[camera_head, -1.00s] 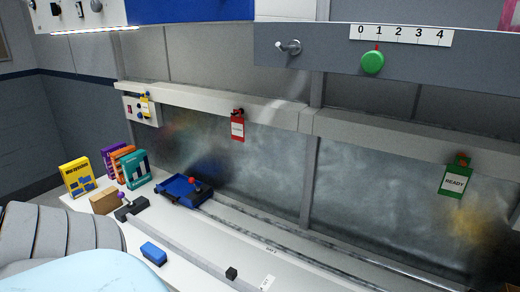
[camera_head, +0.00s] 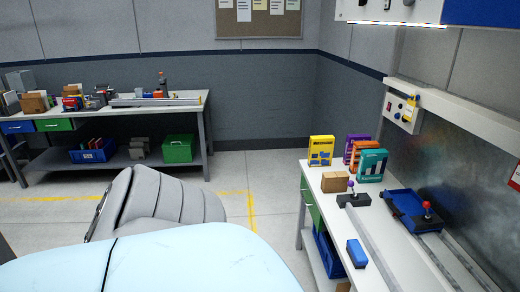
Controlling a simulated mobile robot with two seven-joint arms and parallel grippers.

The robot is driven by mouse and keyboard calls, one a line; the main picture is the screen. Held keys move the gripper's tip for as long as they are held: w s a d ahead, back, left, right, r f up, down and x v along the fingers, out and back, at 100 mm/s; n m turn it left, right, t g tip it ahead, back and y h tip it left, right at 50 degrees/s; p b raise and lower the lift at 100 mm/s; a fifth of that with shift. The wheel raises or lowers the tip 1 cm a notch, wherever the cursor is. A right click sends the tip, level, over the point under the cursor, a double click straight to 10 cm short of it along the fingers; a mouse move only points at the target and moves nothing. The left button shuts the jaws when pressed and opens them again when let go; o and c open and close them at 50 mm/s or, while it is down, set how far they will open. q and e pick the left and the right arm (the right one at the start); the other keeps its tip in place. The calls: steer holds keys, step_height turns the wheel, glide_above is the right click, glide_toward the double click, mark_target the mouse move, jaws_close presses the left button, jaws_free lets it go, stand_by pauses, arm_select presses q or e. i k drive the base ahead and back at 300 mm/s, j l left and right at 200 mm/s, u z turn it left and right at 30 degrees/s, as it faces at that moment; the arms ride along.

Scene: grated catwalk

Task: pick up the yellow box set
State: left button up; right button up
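The yellow box set (camera_head: 321,150) stands upright at the far left corner of the white workbench on the right. It is yellow with blue shapes and dark lettering on its front. A purple box (camera_head: 354,149), an orange box (camera_head: 363,156) and a teal box (camera_head: 372,166) stand to its right. A small brown carton (camera_head: 335,181) sits in front of it. Neither of my grippers is in view. A grey padded shape and a pale blue surface fill the lower left and are apart from the box set in the picture.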

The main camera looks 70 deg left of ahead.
mark_target(321, 147)
steer(key=u, duration=1.9)
steer(key=i+j, duration=0.3)
steer(key=i, duration=0.15)
steer(key=i+j, duration=0.25)
steer(key=i, duration=0.25)
steer(key=i+j, duration=0.3)
steer(key=i, duration=0.15)
steer(key=i+j, duration=0.25)
steer(key=i, duration=0.2)
steer(key=i+j, duration=0.3)
steer(key=i, duration=0.2)
